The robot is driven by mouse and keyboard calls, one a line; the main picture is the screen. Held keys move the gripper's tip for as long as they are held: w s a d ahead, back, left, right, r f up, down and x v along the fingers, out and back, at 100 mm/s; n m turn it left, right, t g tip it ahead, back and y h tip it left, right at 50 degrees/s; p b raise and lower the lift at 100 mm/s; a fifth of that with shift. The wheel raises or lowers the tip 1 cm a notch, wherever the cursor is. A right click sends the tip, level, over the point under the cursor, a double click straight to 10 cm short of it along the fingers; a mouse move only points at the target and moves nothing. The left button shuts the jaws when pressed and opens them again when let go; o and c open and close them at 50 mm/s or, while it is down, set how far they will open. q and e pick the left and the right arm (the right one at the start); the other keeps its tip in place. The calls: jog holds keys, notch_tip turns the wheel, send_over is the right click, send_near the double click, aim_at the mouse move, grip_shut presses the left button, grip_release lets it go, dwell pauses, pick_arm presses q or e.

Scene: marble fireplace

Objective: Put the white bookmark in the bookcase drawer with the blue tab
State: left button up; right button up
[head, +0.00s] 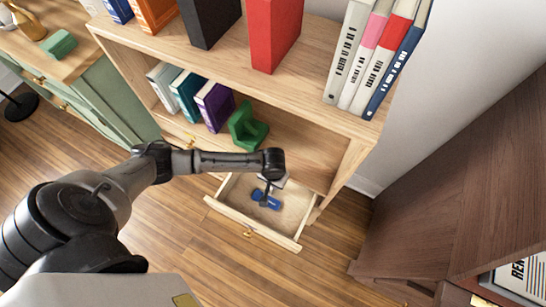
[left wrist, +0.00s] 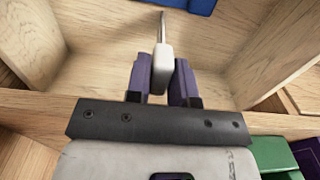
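The bookcase drawer (head: 240,215) is pulled open below the bookcase. A small blue piece (head: 268,201), apparently the blue tab, lies inside it, and a blue patch (left wrist: 190,4) shows at the top edge of the left wrist view. My left gripper (left wrist: 161,82) points down into the drawer. In the head view, a pale bit (head: 278,181) shows beside the wrist; the fingers are mostly hidden there. My right gripper is not in view.
The bookcase (head: 310,100) has books on top and several books with a green bookend (head: 246,127) on the shelf above the drawer. A green cabinet (head: 110,110) stands at left. A dark wooden unit (head: 430,220) stands at right. Floor in front is clear.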

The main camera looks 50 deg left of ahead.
pick_arm(q)
jog(key=o, duration=0.4)
jog(key=shift+c, duration=0.2)
jog(key=shift+r, duration=0.1)
notch_tip(320, 180, up, 12)
jog(key=p, duration=0.6)
